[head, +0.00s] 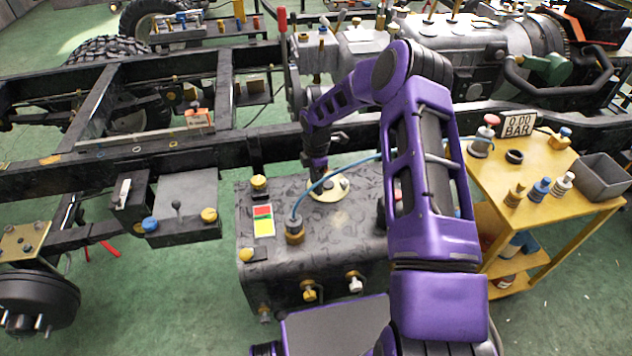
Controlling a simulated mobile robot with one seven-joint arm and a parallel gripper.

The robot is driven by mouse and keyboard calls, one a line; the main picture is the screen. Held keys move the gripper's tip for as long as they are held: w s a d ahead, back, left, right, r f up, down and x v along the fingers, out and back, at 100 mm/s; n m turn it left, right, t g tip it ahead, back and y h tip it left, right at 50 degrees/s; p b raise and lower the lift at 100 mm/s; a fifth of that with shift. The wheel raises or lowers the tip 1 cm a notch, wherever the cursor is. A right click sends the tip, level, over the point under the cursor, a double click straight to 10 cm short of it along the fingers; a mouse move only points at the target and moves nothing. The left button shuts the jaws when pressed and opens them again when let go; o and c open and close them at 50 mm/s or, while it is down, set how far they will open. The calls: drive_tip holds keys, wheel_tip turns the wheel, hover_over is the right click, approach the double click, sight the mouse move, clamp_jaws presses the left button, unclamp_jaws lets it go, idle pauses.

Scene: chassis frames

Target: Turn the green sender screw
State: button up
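The dark tank (345,258) stands in the middle below the chassis rail. On its top is a pale round sender plate (318,195) with small fittings on it, one of them whitish at its right side. I cannot make out a green screw; it may be hidden by my gripper or too small to tell. My purple arm reaches over the tank from the right. My gripper (318,176) points down just above or at the left part of the plate. Its fingertips are too small to show whether they are open or touching anything.
A blue hose runs from a brass fitting (294,231) on the tank toward the yellow cart (540,190), passing close to my gripper. The cart carries a gauge display (518,123), several fittings and a grey bin (604,177). The black chassis rail (225,150) runs close behind the tank.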

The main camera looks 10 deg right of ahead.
drive_tip(key=shift+o, duration=0.4)
wheel_tip(320, 180, up, 17)
drive_tip(key=p, duration=0.2)
drive_tip(key=shift+r, duration=0.2)
idle(0.3)
